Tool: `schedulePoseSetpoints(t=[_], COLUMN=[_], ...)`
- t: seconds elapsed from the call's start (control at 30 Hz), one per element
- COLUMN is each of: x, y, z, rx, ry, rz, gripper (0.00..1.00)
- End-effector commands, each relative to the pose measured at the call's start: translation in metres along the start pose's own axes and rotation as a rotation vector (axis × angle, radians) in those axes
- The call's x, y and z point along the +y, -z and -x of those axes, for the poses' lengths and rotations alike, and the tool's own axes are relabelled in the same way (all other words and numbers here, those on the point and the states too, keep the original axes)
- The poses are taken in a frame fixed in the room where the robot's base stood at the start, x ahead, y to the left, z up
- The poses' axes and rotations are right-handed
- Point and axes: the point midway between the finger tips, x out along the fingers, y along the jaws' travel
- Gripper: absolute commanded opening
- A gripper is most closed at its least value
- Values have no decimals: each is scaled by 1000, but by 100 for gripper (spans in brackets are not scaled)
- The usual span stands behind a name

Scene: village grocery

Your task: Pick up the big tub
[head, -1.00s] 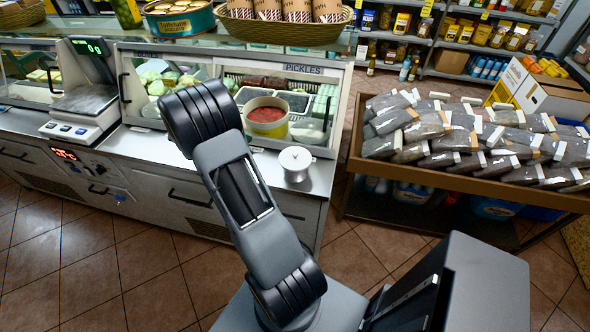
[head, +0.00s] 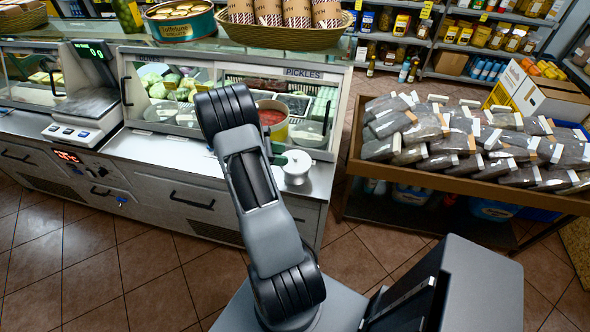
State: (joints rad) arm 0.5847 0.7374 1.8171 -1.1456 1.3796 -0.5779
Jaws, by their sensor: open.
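A big cream-yellow tub (head: 280,130) with red contents stands in the glass deli case, in the section under the pickles sign. My raised arm covers its left part in the head view. My arm's upper end is in front of the case, just left of the tub. A small dark part of my arm's far end shows beside the tub, above the counter. My gripper's fingers are hidden behind the arm, so their distance from the tub cannot be seen.
A silver lidded pot (head: 297,168) stands on the counter ledge right in front of the tub. A scale (head: 88,115) is at the left. Glass and a basket (head: 284,35) are above the case. A wooden stand (head: 400,172) of packaged goods is at right.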

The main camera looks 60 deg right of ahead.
Motion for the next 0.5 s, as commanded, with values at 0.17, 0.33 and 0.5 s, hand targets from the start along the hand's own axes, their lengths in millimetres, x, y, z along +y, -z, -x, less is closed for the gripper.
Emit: schedulePoseSetpoints(t=[0.17, 0.33, 0.5], x=[-2, -1, -1], y=[-1, 0, 1], z=[-25, -37, -39], rx=[-1, 0, 0], ry=[3, 1, 0], rz=[1, 0, 0], gripper=[53, 53, 53])
